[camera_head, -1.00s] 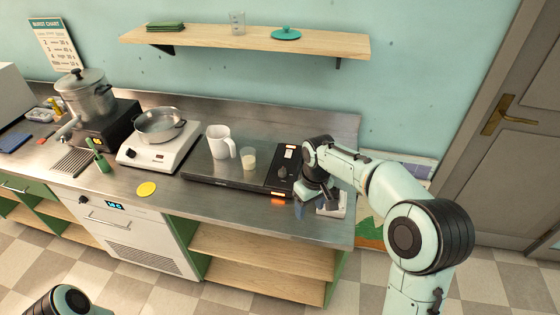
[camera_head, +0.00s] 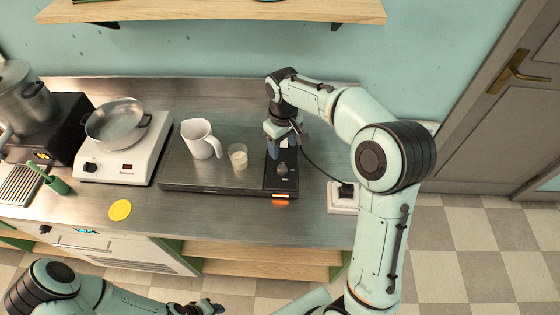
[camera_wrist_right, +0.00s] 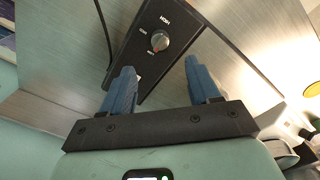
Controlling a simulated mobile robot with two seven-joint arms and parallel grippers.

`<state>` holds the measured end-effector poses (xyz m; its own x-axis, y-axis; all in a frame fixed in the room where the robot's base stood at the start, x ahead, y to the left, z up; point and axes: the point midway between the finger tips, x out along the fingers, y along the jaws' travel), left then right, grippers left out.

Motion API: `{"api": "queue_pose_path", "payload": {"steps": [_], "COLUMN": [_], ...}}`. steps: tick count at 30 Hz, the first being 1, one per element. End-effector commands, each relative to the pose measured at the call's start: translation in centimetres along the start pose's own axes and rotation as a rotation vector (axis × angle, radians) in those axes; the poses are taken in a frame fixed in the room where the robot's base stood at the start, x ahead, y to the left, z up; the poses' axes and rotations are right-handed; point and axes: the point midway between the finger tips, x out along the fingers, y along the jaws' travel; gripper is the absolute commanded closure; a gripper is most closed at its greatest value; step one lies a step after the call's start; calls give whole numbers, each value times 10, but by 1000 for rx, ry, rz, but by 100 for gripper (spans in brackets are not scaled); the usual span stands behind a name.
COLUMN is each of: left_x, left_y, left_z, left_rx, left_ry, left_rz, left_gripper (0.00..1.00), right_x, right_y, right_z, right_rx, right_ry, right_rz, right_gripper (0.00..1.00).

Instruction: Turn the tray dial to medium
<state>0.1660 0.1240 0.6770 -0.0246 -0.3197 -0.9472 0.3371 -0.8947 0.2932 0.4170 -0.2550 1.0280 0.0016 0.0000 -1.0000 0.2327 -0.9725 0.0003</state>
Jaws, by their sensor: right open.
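The dark tray (camera_head: 215,188) lies on the metal counter, with a narrow black control panel at its right end. The round tray dial (camera_head: 282,169) sits on that panel, and it also shows in the right wrist view (camera_wrist_right: 160,41). Words are printed around the dial, HIGH above it; the others are too small to read surely, and I cannot tell its setting. My right gripper (camera_head: 281,136) is open, over the panel just behind the dial. In the right wrist view its blue fingers (camera_wrist_right: 158,68) are spread, with the dial beyond the tips, untouched. My left arm shows at the bottom edge; its fingers are unclear.
A white jug (camera_head: 201,140) and a small glass (camera_head: 238,157) stand on the tray, left of the panel. A pan (camera_head: 116,124) sits on a white hot plate (camera_head: 122,165). A yellow disc (camera_head: 120,210) lies in front. A cable runs to a white socket box (camera_head: 342,203) on the right.

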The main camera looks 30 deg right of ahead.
Motion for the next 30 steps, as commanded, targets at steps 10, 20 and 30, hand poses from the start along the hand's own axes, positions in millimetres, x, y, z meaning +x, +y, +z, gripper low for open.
{"api": "queue_pose_path", "payload": {"steps": [10,20,30], "left_x": [8,9,9], "left_y": [-5,-6,-6], "left_z": [7,8,8], "left_rx": [-3,-3,-3], "left_ry": [-8,-9,-9], "left_rz": [-3,-3,-3], "left_gripper": [57,57,57], "right_x": [75,105,106], "right_y": [0,0,0], "right_z": [1,0,0], "right_rx": [-1,0,0], "right_ry": [-5,0,0], "right_rz": [0,0,0], "right_gripper": [39,39,58]}}
